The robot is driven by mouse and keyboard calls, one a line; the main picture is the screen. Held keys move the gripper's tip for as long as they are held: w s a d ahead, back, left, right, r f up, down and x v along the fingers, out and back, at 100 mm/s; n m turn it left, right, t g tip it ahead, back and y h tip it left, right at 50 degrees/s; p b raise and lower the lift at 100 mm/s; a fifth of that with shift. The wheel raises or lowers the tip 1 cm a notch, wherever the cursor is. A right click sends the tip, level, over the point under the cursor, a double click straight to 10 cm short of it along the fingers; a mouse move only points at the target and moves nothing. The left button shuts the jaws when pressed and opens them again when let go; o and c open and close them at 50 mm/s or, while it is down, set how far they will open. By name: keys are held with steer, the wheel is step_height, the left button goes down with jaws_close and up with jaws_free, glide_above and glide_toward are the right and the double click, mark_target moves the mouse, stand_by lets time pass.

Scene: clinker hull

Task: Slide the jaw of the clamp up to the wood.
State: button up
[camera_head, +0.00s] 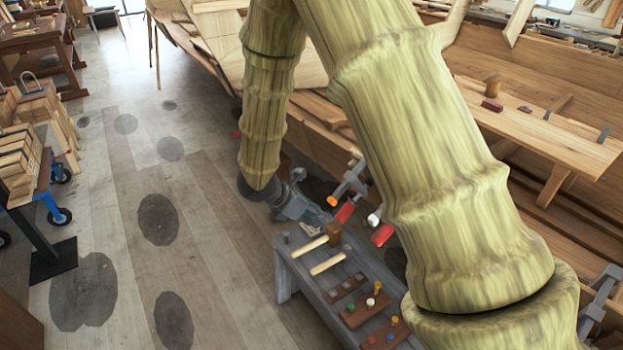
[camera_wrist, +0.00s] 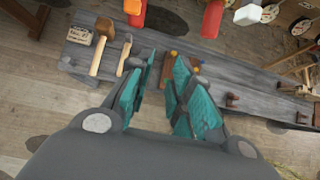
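A grey metal clamp (camera_head: 351,180) with an orange end and a red handle (camera_head: 345,211) sticks out from the wooden hull (camera_head: 324,120) in the head view. A second red handle (camera_head: 382,235) with a white end is to its right, partly behind my arm. In the wrist view, red handles (camera_wrist: 212,18) and an orange end (camera_wrist: 132,7) show at the top edge; the clamp jaws are out of that view. I cannot tell the gap between jaw and wood. My gripper (camera_head: 305,212) is left of the clamp, apart from it. Its teal fingers (camera_wrist: 160,85) are spread and empty.
Another clamp (camera_head: 598,300) is at the far right. My arm hides much of the hull.

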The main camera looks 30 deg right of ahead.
steer(key=w+d+r+n+t+h, duration=0.1)
steer(key=w+d+r+h, duration=0.1)
steer(key=w+r, duration=0.35)
steer(key=b, duration=0.6)
glide_toward(343, 184)
steer(key=shift+t, duration=0.3)
steer(key=shift+s+a+f+x, duration=0.1)
steer(key=shift+f+x, duration=0.05)
steer(key=shift+x, duration=1.2)
steer(key=shift+s+a+f+x, duration=0.15)
steer(key=shift+f+x, duration=0.05)
steer(key=shift+x, duration=1.1)
steer(key=shift+s+a+f+x, duration=0.1)
steer(key=shift+f+x, duration=0.05)
steer(key=shift+x, duration=1.2)
steer(key=shift+d+f, duration=0.1)
steer(key=shift+d, duration=0.1)
steer(key=shift+d, duration=0.1)
steer(key=shift+c, duration=0.4)
steer(key=shift+w+d+r, duration=0.1)
steer(key=shift+d+r, duration=0.1)
steer(key=shift+d, duration=0.4)
steer(key=shift+w+d+r, duration=0.1)
steer(key=shift+d+r, duration=0.1)
steer(key=shift+d, duration=0.35)
steer(key=shift+a+f, duration=0.1)
steer(key=shift+a+f, duration=0.15)
steer(key=shift+a, duration=0.35)
